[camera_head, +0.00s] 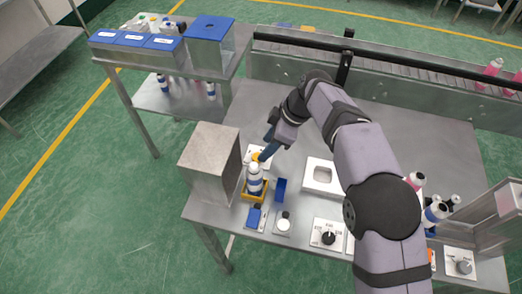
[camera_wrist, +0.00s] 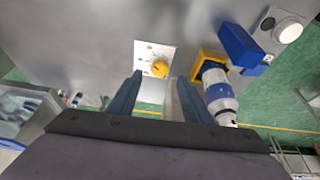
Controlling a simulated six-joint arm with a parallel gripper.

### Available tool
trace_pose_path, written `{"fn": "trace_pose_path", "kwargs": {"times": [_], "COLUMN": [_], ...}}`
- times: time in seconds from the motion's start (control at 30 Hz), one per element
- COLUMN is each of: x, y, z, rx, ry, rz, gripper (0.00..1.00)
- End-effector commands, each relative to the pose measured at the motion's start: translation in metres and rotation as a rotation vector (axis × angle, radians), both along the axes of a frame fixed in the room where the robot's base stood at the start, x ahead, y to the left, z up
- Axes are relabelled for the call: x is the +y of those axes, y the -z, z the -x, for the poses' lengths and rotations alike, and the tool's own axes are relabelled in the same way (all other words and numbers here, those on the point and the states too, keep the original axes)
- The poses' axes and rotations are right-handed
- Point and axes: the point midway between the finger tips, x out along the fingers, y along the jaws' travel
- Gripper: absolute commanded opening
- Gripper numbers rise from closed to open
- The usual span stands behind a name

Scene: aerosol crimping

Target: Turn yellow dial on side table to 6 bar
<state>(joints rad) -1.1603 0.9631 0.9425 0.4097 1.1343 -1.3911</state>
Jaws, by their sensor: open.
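The yellow dial (camera_wrist: 159,68) sits on a white square plate (camera_wrist: 148,50) on the grey metal table. In the head view the plate (camera_head: 250,149) lies behind the bottle, and the dial (camera_head: 256,156) is partly hidden. The dial's markings and setting are too small to read. My gripper (camera_wrist: 160,77) has two blue fingers spread apart, with the dial between their tips in the wrist picture. In the head view my gripper (camera_head: 268,150) points down close to the dial. I cannot tell whether the fingers touch it.
A white-and-blue bottle (camera_head: 254,182) stands in a yellow holder (camera_head: 245,195) close to the dial, with a blue block (camera_head: 280,188) beside it. A metal box (camera_head: 209,160) stands to the left. A black knob (camera_head: 328,238) sits near the table's front edge.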

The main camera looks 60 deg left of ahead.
Motion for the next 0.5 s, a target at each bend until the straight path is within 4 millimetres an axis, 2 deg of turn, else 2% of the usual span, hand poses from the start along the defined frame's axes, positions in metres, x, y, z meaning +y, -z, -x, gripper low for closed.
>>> {"fn": "trace_pose_path", "kwargs": {"times": [0.3,0.5], "x": [0.01,0.013], "y": [0.035,0.046], "z": [0.012,0.014], "rx": [0.002,0.0], "ry": [0.001,0.001], "rz": [0.002,0.0], "gripper": [0.45,0.45]}}
